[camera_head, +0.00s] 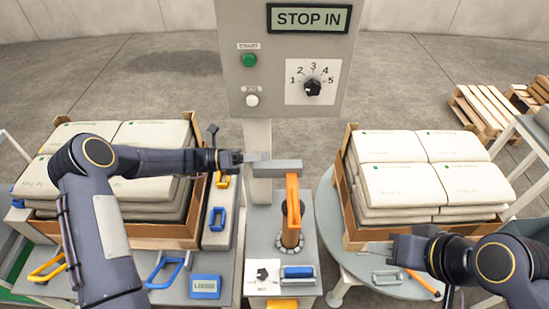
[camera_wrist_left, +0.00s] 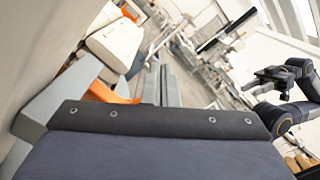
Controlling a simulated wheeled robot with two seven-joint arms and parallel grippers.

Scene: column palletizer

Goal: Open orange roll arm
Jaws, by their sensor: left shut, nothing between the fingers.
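The orange roll arm (camera_head: 292,195) stands at the middle station, its orange bar running from a grey head block (camera_head: 278,167) down in front of a brown roll (camera_head: 291,230). My left gripper (camera_head: 241,157) is shut and empty, at the left end of the grey block; whether they touch I cannot tell. In the left wrist view the two grey fingers (camera_wrist_left: 160,85) lie close together, with an orange part (camera_wrist_left: 108,90) to their left. My right gripper (camera_head: 378,248) is low at the right, over the round table; its finger opening is unclear.
Crates of white sacks stand left (camera_head: 160,230) and right (camera_head: 350,215). A grey control panel (camera_head: 235,70) with a STOP IN display (camera_head: 309,18) and a dial (camera_head: 312,87) rises behind. Blue handles (camera_head: 217,218) and a LOOSE display (camera_head: 205,286) are at the left front.

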